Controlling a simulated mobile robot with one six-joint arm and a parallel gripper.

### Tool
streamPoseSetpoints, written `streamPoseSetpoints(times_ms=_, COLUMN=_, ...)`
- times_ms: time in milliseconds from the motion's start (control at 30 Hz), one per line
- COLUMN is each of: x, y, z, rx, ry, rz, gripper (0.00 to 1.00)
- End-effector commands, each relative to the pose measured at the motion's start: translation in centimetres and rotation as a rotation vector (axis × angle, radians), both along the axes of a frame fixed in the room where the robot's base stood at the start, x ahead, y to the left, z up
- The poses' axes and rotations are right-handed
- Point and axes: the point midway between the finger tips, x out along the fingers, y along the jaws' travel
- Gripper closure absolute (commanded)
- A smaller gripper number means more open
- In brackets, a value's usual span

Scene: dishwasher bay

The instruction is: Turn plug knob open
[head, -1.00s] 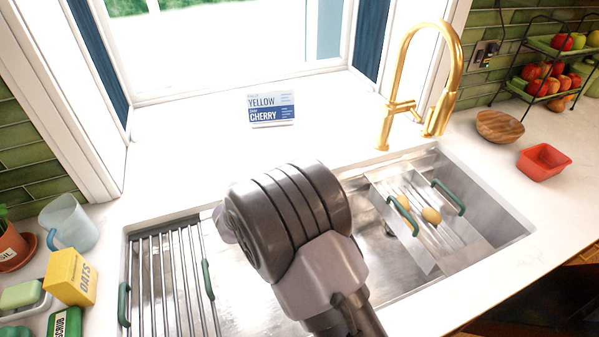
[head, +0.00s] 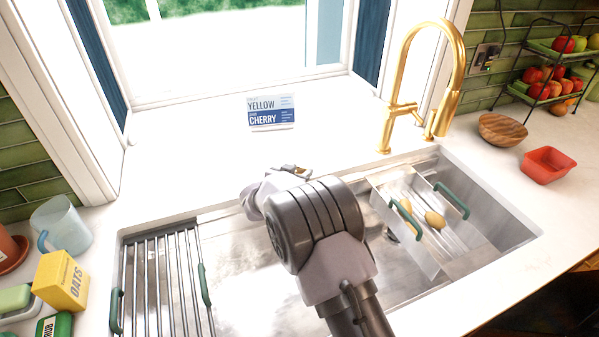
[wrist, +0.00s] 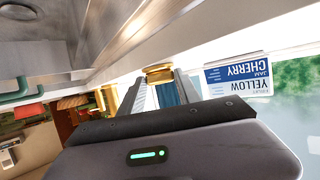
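My gripper (wrist: 160,84) has its two fingers apart in the wrist view. A short gold cylinder (wrist: 158,72), which looks like the plug knob, shows between the fingertips; a small gap seems to lie on each side of it. In the head view my gripper (head: 287,170) is at the back edge of the sink, below the card. My wrist hides most of it, and I cannot clearly make out the knob there.
The gold faucet (head: 400,80) stands to the right. A YELLOW CHERRY card (head: 271,112) stands on the counter behind. The sink holds a rack (head: 160,275) at left and a colander (head: 430,255) with yellow items at right. A red bowl (head: 546,164) is farther right.

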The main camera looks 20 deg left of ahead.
Motion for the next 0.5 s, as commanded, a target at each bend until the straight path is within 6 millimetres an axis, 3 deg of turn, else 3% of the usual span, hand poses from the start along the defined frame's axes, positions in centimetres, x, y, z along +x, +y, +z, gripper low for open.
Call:
streamPoseSetpoints(times_ms=33, x=0.00, y=-0.01, z=0.00, rx=0.000, ry=0.000, rz=0.000, gripper=0.76)
streamPoseSetpoints(times_ms=167, x=-0.01, y=-0.01, z=-0.01, rx=0.000, ry=0.000, rz=0.000, gripper=1.00)
streamPoseSetpoints(times_ms=500, x=-0.04, y=-0.29, z=-0.21, rx=-0.002, ry=0.000, rz=0.068, gripper=1.00)
